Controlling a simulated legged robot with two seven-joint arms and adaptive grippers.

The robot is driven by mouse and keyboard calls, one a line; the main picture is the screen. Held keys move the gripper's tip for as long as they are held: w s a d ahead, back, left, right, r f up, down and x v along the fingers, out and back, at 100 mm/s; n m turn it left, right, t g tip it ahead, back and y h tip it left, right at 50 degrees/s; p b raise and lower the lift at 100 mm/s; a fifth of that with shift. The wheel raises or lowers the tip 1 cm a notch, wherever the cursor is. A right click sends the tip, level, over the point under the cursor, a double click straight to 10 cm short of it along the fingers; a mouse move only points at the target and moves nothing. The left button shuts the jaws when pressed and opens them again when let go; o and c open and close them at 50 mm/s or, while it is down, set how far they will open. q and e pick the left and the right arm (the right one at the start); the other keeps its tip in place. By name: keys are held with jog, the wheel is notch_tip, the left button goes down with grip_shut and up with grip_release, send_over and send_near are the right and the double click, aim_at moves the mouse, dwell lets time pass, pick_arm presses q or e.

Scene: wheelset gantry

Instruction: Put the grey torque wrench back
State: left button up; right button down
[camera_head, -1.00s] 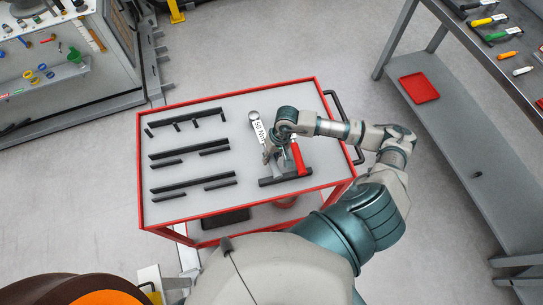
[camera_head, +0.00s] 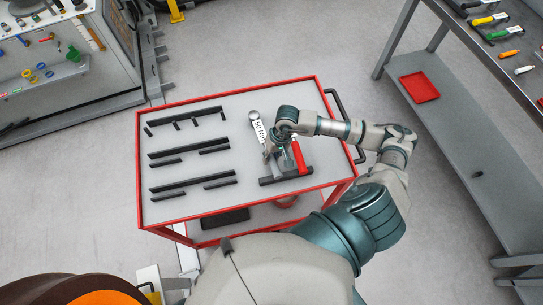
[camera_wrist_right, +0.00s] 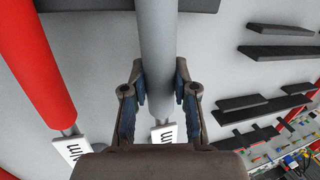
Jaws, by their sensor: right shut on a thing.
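The grey torque wrench shows its ratchet head and white label (camera_head: 259,132) in the head view, at the right part of the cart top. My right gripper (camera_head: 272,154) is over its handle. In the right wrist view the grey handle (camera_wrist_right: 157,60) runs between the two fingers of my gripper (camera_wrist_right: 160,100), which is shut on it. A second wrench with a red handle (camera_head: 299,157) lies beside it, apart from the fingers; it also shows in the wrist view (camera_wrist_right: 38,65). Whether the grey wrench touches its support is hidden. My left gripper is out of view.
The red-edged cart (camera_head: 225,104) carries several black holder bars (camera_head: 190,185) on its left side. One black bar (camera_head: 286,176) lies below the wrenches. A workbench with screwdrivers and a red tray (camera_head: 419,87) stands at the right. A tool panel stands at upper left.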

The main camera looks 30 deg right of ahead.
jog(key=shift+f, duration=0.15)
jog(key=c, duration=0.8)
grip_release()
jog(key=v, duration=1.2)
jog(key=shift+w, duration=0.1)
